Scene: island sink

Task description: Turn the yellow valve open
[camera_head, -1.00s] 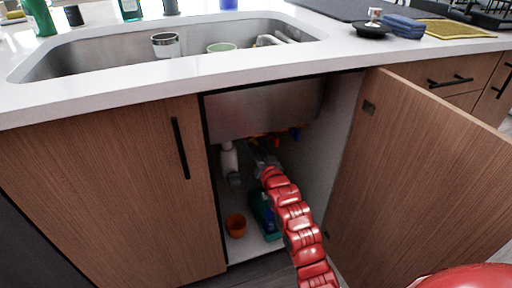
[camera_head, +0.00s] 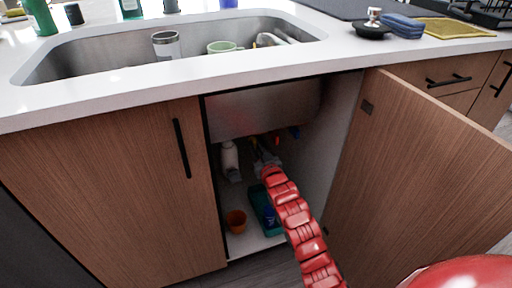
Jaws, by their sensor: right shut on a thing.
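The yellow valve (camera_head: 253,144) is a small patch of yellow under the sink basin, inside the open cabinet. It is mostly hidden by my right gripper. My red right arm reaches up into the cabinet from the lower right. Its grey right gripper (camera_head: 261,154) is at the valve and shut on it. The fingertips are small and dark, so the exact grip and the handle's angle cannot be made out. My left gripper is not in view.
A red-orange valve (camera_head: 276,139) and a blue valve (camera_head: 295,132) are close to the right. A white drain pipe (camera_head: 229,158) hangs left of the gripper. An orange cup (camera_head: 236,222) and a teal caddy (camera_head: 259,203) stand on the cabinet floor. The open door (camera_head: 420,180) bounds the right.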

